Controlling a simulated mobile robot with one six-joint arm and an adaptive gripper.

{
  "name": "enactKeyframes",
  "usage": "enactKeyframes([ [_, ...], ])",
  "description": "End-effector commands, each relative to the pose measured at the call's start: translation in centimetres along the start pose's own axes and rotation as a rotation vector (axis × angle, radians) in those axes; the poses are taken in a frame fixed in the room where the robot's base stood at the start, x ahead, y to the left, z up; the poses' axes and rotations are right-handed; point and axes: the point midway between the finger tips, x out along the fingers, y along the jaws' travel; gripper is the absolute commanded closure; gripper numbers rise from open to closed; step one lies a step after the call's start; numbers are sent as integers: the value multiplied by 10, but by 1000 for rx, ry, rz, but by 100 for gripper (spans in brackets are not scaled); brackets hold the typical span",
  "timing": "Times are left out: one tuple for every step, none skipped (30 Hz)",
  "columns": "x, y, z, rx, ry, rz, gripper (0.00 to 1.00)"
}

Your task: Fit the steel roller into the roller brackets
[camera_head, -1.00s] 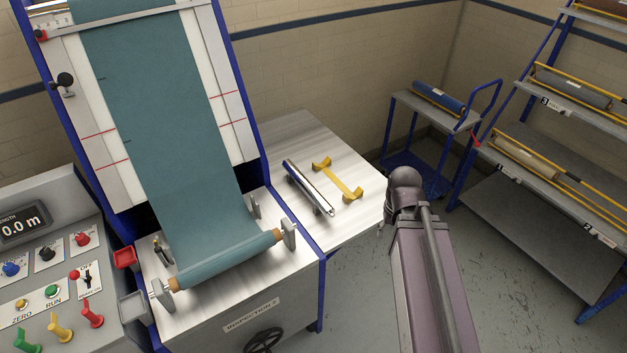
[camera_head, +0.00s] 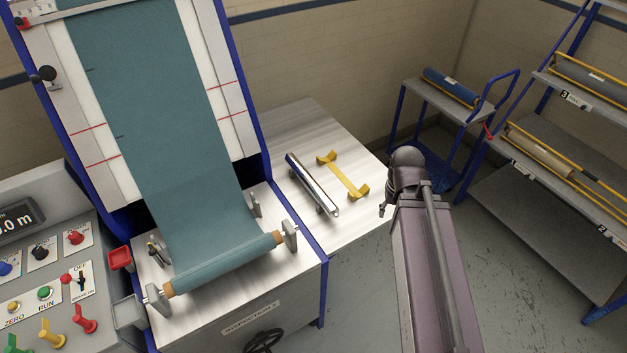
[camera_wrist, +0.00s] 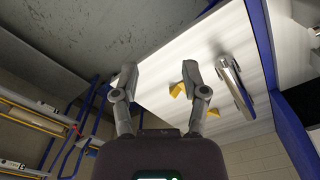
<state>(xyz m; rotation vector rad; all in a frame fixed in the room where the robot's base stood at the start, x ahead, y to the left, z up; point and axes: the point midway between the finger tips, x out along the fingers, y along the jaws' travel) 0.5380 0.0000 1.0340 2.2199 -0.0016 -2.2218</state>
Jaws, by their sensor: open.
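The steel roller (camera_head: 312,183) is a shiny cylinder lying on a grey-white side table, next to a yellow cradle (camera_head: 342,175). It also shows in the wrist view (camera_wrist: 236,82). The brackets on the inspection machine are small grey uprights: a back pair, left (camera_head: 157,250) and right (camera_head: 255,204), and a front pair, left (camera_head: 157,298) and right (camera_head: 290,237). The teal fabric roll (camera_head: 222,262) sits between the front pair; nothing shows between the back pair. My gripper (camera_wrist: 158,78) is open and empty, apart from the roller; in the head view it is mostly hidden behind my arm.
The side table (camera_head: 300,125) adjoins the machine's blue frame. A control panel (camera_head: 60,290) stands at left. A blue cart (camera_head: 440,95) carries a blue roll, and a rack (camera_head: 540,220) holds more rolls at right. Grey floor (camera_head: 360,290) is clear between table and rack.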

Motion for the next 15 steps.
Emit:
enactKeyframes([
  [0,0,0,0,0,0,43],
  [0,0,0,0,0,0,43],
  [0,0,0,0,0,0,43],
  [0,0,0,0,0,0,43],
  [0,0,0,0,0,0,43],
  [0,0,0,0,0,0,43],
  [0,0,0,0,0,0,43],
  [0,0,0,0,0,0,40],
  [0,0,0,0,0,0,28],
  [0,0,0,-1,0,0,19],
  [0,0,-1,-2,0,0,10],
  [1,-1,-3,-5,0,0,0],
  [1,-2,-5,-8,0,0,0],
  [1,-3,-8,-13,0,0,0],
  [2,-6,-13,-21,0,0,0],
])
